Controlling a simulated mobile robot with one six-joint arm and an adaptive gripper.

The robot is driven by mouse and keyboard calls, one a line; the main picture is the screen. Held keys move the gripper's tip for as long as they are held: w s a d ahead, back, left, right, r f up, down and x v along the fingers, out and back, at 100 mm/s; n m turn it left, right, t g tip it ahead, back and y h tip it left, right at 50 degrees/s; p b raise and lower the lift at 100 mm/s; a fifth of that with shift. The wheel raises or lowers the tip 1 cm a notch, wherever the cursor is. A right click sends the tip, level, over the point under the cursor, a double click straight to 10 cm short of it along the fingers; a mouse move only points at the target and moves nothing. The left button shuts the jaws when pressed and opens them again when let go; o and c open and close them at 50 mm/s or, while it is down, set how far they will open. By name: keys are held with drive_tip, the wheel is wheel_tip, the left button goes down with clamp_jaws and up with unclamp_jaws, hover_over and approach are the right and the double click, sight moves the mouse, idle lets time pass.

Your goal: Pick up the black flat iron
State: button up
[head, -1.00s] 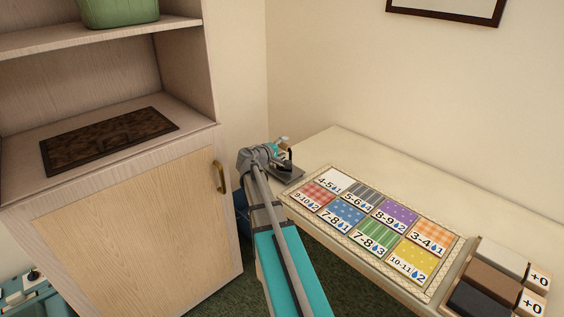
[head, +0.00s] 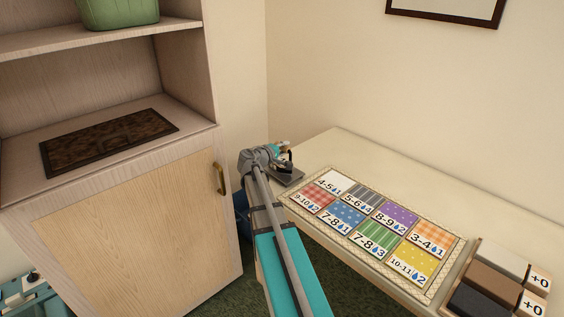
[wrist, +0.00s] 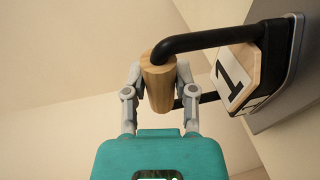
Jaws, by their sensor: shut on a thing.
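My gripper (wrist: 158,88) is shut on the pale wooden handle of the black flat iron (wrist: 206,40), with one finger on each side. In the wrist view, the iron's black bracket runs from the handle to its body at the right, which bears a wooden plate marked "1". In the head view, my gripper (head: 284,148) is over the far left end of the table, and the iron (head: 289,159) shows small and partly hidden behind it. The iron is at a grey plate (head: 290,179); I cannot tell whether it touches it.
The table (head: 340,147) bears a framed board of coloured, numbered patches (head: 446,284) and a tray of dark to pale blocks (head: 494,277). A wooden cabinet (head: 130,230) with a brass handle stands close at the left. The table's back strip is clear.

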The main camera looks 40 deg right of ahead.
clamp_jaws()
drive_tip(key=shift+r, duration=0.2)
wheel_tip(320, 180, up, 3)
drive_tip(key=p, duration=0.3)
drive_tip(key=shift+f, duration=0.15)
drive_tip(key=s+a+r+p, duration=0.7)
drive_tip(key=s+r+p, duration=0.3)
drive_tip(key=s, duration=0.1)
drive_tip(key=shift+s+a, duration=0.25)
drive_tip(key=shift+s, duration=0.15)
idle(0.6)
